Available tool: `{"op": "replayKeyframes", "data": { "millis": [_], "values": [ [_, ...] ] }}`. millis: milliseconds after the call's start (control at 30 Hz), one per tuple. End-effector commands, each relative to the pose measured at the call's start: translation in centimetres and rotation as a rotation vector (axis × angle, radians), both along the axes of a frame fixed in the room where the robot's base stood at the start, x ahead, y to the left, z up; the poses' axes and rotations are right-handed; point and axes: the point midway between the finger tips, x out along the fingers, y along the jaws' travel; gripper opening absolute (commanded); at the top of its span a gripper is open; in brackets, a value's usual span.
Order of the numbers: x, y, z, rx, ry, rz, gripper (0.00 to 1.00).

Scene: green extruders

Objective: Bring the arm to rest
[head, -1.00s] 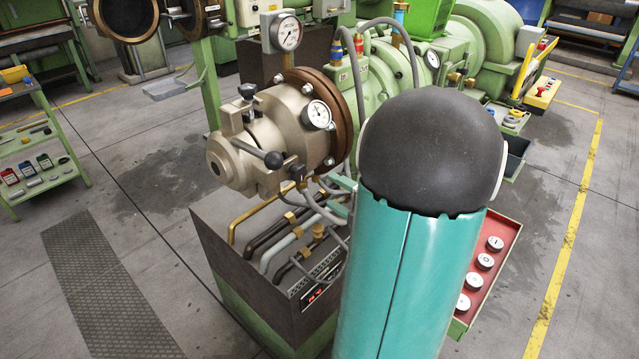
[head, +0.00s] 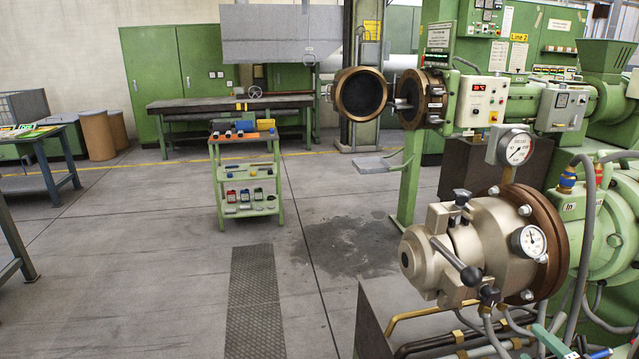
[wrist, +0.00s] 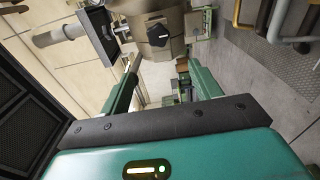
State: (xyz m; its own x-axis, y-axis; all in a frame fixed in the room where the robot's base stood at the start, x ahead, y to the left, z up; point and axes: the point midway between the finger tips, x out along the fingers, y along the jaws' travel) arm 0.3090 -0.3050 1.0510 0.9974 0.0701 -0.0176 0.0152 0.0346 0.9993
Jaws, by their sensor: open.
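My gripper (wrist: 162,72) shows in the wrist view with its two teal fingers spread apart and nothing between them. Beyond the fingers are metal machine parts (wrist: 155,38) with a dark knob, and bare floor. I cannot tell the distance to them. In the head view only a small teal piece, probably of my arm, shows at the lower right edge.
A beige extruder head (head: 475,245) with gauges and a lever stands close at right. A green trolley (head: 247,180) with small items stands mid-floor, a long workbench (head: 230,103) behind it. A dark table (head: 45,150) is at left. Floor (head: 150,260) at front left is clear.

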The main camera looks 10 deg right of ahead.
Motion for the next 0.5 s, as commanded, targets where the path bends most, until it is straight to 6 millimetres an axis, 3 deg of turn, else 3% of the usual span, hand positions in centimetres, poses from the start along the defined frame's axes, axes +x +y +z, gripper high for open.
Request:
{"op": "replayKeyframes", "data": {
  "millis": [133,233,300,400,500],
  "values": [
    [2.7,6.2,1.0,-0.267,0.035,0.236,0.63],
    [4.0,12.9,1.4,-0.601,0.031,0.507,0.63],
    [3.9,17.5,1.4,-0.877,-0.01,0.719,0.63],
    [2.7,22.8,1.1,-1.278,-0.127,1.01,0.63],
    [1.0,26.5,0.7,-1.685,-0.312,1.286,0.63]
  ]
}}
